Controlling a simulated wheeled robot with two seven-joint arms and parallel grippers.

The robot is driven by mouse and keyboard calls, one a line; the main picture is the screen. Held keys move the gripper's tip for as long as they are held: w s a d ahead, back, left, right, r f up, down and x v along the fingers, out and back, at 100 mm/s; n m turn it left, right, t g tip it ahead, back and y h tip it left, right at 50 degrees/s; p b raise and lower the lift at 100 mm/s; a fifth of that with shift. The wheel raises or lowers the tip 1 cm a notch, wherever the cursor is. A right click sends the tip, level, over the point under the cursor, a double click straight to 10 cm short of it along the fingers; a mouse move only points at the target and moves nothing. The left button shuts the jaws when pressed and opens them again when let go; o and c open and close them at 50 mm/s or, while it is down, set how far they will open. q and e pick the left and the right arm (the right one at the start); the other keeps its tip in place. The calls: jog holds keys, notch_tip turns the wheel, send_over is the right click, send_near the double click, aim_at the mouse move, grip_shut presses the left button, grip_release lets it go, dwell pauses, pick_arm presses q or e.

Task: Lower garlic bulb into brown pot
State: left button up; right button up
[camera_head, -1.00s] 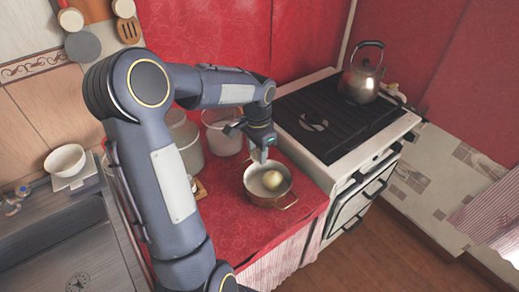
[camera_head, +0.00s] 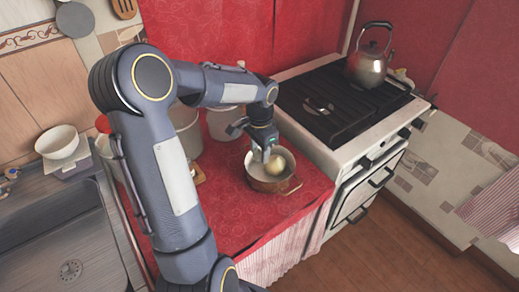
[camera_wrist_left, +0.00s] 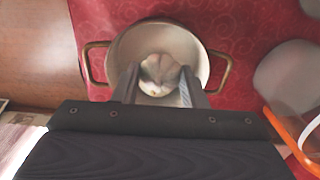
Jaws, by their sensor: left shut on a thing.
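The brown pot (camera_head: 262,184) stands on the red oilcloth counter, with two side handles and a pale inside. It also shows in the left wrist view (camera_wrist_left: 206,68). The pale garlic bulb (camera_head: 275,165) is at the pot's opening; in the left wrist view the bulb (camera_wrist_left: 160,72) lies between my fingers, within the outline of the rim. My left gripper (camera_head: 268,154) is shut on the bulb and points down over the pot; it also shows in the left wrist view (camera_wrist_left: 158,92). I cannot tell whether the bulb touches the pot's bottom. My right gripper is not in view.
A stove (camera_head: 333,148) with a kettle (camera_head: 368,66) stands right of the pot. Pale canisters (camera_head: 224,122) stand behind my left arm. A sink (camera_head: 65,245) and a white bowl (camera_head: 58,142) are at the left. Red oilcloth (camera_head: 240,222) is bare in front of the pot.

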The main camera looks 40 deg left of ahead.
aim_at(259, 158)
pick_arm(q)
jog(key=shift+f, duration=0.15)
jog(key=shift+f+b, duration=2.25)
jog(key=shift+f, duration=0.75)
jog(key=shift+f+b, duration=1.8)
jog(key=shift+f, duration=0.65)
jog(key=o, duration=1)
notch_tip(259, 158, up, 6)
jog(key=shift+r+p, duration=0.15)
jog(key=shift+p, duration=0.15)
jog(key=shift+r, duration=0.75)
